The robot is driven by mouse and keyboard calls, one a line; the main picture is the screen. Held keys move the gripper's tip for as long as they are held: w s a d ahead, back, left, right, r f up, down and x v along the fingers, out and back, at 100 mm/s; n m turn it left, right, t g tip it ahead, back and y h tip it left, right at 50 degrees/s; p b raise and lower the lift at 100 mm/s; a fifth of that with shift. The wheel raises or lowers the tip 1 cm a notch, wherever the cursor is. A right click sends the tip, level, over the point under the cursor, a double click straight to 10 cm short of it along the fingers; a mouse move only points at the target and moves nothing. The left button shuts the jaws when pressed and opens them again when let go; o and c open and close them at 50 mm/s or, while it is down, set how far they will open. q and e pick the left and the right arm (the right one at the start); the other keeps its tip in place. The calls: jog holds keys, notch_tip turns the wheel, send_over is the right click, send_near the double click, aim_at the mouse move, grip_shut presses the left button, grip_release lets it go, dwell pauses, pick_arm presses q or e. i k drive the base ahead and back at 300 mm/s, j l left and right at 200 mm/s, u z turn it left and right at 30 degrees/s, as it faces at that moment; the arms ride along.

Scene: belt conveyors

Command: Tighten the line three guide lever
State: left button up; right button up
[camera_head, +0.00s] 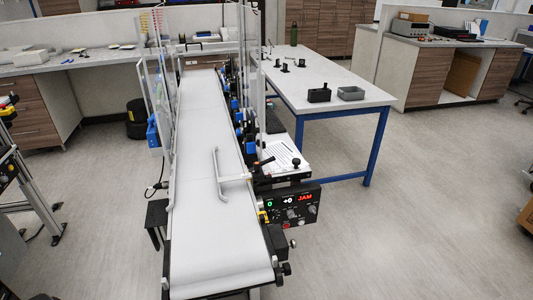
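A belt conveyor with a white belt (205,240) runs from the near middle toward the back. A pale guide rail (217,174) stands over the belt, with a bar reaching to the right side. A black lever (263,162) sits at that bar's right end; whether it is tight or loose cannot be told. A black knob (296,162) stands to its right. The control panel (290,206) below shows a green 0, a white +0 and a red JAM. No line number is readable. Neither of my grippers is in view.
Clear guard panels (157,75) stand along the belt's left side. A blue-legged table (340,75) with a black box (319,95) and grey tray (351,93) is at the right. Part of other equipment (35,190) shows at the left edge. The floor right of the conveyor is clear.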

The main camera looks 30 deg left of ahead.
aim_at(258, 165)
jog(key=k+u, duration=0.15)
jog(key=u, duration=0.8)
